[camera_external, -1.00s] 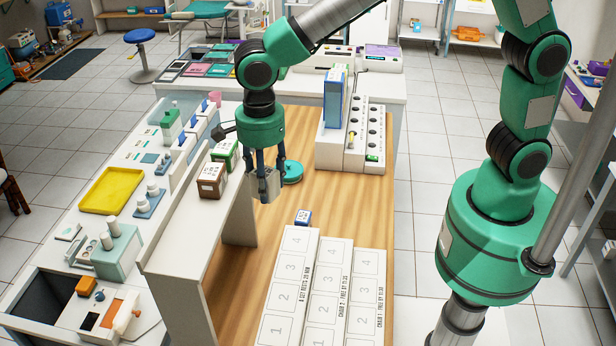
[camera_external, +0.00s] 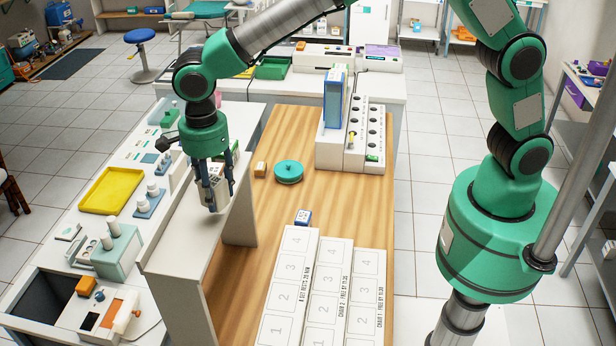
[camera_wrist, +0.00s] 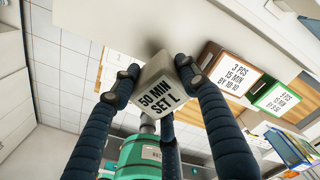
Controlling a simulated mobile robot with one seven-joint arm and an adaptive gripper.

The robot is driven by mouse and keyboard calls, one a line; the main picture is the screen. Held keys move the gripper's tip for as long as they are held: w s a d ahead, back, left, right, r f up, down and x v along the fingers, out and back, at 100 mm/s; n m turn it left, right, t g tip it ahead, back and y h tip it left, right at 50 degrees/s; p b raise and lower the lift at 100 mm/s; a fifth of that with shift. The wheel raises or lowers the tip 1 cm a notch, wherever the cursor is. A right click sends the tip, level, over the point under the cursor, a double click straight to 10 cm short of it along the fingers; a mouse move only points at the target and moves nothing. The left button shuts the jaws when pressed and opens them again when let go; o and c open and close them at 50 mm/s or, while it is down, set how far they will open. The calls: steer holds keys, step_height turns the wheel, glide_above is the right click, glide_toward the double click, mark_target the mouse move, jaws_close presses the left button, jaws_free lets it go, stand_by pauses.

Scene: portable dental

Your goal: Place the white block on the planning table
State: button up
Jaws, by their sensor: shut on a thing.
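My gripper (camera_external: 214,204) is shut on the white block (camera_wrist: 161,92), a pale cube marked "50 MIN SET L". The wrist view shows the block between the fingertips. My gripper is over the raised white shelf (camera_external: 188,240), left of the wood-topped table (camera_external: 268,215), which I take as the planning table. I cannot tell whether the block touches the shelf.
A brown block (camera_wrist: 228,72) and a green block (camera_wrist: 274,98) stand close by on the shelf.

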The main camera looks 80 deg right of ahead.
steer(key=shift+w+a+f, duration=0.1)
steer(key=shift+w+a, duration=0.1)
steer(key=shift+w, duration=0.5)
steer(key=shift+w+a, duration=0.25)
steer(key=shift+w, duration=0.5)
steer(key=shift+w+a+f, duration=0.1)
steer(key=shift+w+a, duration=0.1)
steer(key=shift+w, duration=0.5)
steer(key=shift+f+p, duration=0.45)
steer(key=shift+f, duration=1.3)
steer(key=shift+f, duration=0.15)
steer(key=o, duration=1.2)
step_height(320, 180, up, 12)
steer(key=shift+r+b, duration=0.15)
steer(key=shift+b, duration=0.25)
